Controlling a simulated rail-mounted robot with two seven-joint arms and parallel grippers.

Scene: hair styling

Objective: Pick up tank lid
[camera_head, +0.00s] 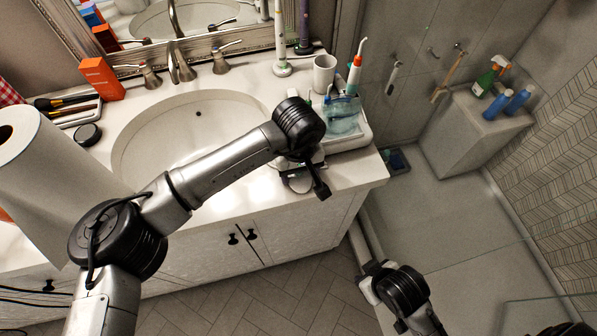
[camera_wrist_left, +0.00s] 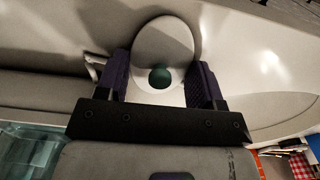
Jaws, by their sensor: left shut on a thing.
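My left gripper (camera_wrist_left: 160,80) is shut on the tank lid (camera_wrist_left: 163,40), a pale rounded piece with a dark green round spot at its lower part. The lid sits between the two dark purple fingers in the left wrist view. In the head view my left gripper (camera_head: 300,165) is over the front right part of the counter, and its wrist hides much of the fingers. The translucent blue-green tank (camera_head: 342,118) stands on its white base just behind and right of it; the tank also shows in the left wrist view (camera_wrist_left: 28,150). My right gripper (camera_head: 378,280) is low at the bottom right, its fingers unclear.
The sink basin (camera_head: 190,135) lies left of the gripper. A white cup (camera_head: 324,74) and an upright electric toothbrush (camera_head: 282,45) stand behind. A paper towel roll (camera_head: 50,180) is at the left. The shower floor (camera_head: 450,215) at the right is mostly clear.

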